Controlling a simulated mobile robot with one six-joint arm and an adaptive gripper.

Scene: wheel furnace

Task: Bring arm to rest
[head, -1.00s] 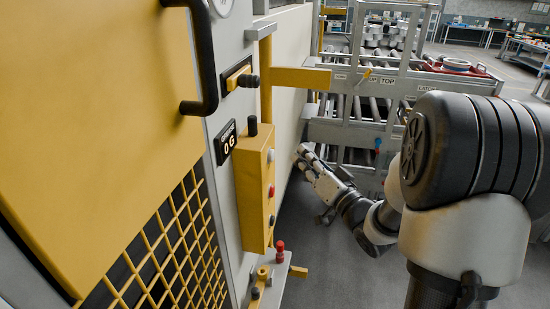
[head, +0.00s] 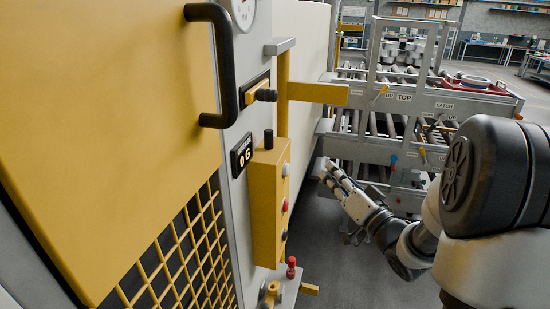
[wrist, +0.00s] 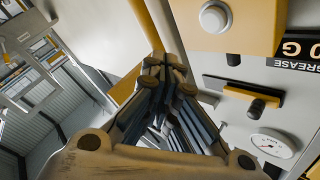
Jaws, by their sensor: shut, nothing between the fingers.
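My gripper (head: 328,172) is in the middle of the head view, at the end of my arm that reaches in from the right. It points up and to the left, near the furnace's pale side wall (head: 302,75). Its fingers are together and hold nothing. In the wrist view my gripper (wrist: 165,68) also shows with its fingertips closed against each other, in front of a yellow bar. I cannot tell the exact gap between the fingertips and the wall.
The yellow furnace door (head: 100,110) with a black handle (head: 222,70) fills the left. A yellow control box (head: 266,210) and a yellow lever (head: 315,93) stick out from the machine. A roller rack (head: 400,125) stands behind my gripper. Grey floor (head: 345,275) is free below.

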